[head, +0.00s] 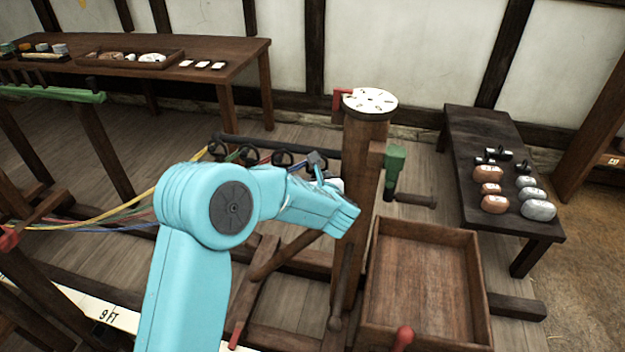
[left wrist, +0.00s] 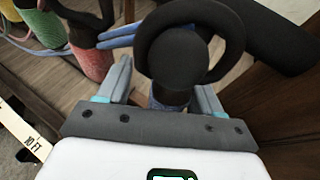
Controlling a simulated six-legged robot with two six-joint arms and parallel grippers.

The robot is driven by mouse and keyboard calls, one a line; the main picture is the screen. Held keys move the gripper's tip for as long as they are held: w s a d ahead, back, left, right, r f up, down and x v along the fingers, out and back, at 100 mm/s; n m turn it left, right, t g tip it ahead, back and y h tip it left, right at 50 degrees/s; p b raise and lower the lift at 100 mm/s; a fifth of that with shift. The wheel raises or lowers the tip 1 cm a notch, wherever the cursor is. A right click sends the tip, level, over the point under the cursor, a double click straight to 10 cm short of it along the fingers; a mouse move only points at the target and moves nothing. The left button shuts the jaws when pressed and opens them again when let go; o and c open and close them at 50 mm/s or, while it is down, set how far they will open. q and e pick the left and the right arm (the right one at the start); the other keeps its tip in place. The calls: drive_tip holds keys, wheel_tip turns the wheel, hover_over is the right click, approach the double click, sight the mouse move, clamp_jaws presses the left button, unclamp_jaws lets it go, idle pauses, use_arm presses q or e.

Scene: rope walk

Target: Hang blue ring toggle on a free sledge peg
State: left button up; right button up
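The blue ring toggle shows in the left wrist view as a black ring (left wrist: 232,42) above a blue body, mostly hidden. The ring surrounds a dark round peg end (left wrist: 180,58); I cannot tell if it rests on it. My left gripper (left wrist: 160,88) has its fingers apart on either side of the toggle, with a gap at the left finger. In the head view the left gripper (head: 318,165) is at the right end of the dark sledge bar (head: 262,143), beside the wooden post. My right gripper is not in view.
A wooden post (head: 362,165) with a white disc top stands right of my gripper. An open wooden box (head: 425,285) is at front right. A dark bench (head: 480,130) holds several weights. Red (left wrist: 90,60) and green (left wrist: 40,28) toggles with ropes are to the left.

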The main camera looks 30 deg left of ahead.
use_arm(q)
drive_tip(key=shift+d, duration=0.2)
drive_tip(key=shift+s+d+r, duration=0.1)
drive_tip(key=shift+s+d, duration=0.1)
drive_tip(key=shift+d, duration=0.05)
drive_tip(key=b+v, duration=0.1)
drive_tip(key=v, duration=1.4)
drive_tip(key=shift+s+r+b, duration=0.2)
drive_tip(key=shift+r+b, duration=0.05)
drive_tip(key=shift+b, duration=0.15)
drive_tip(key=shift+a, duration=0.1)
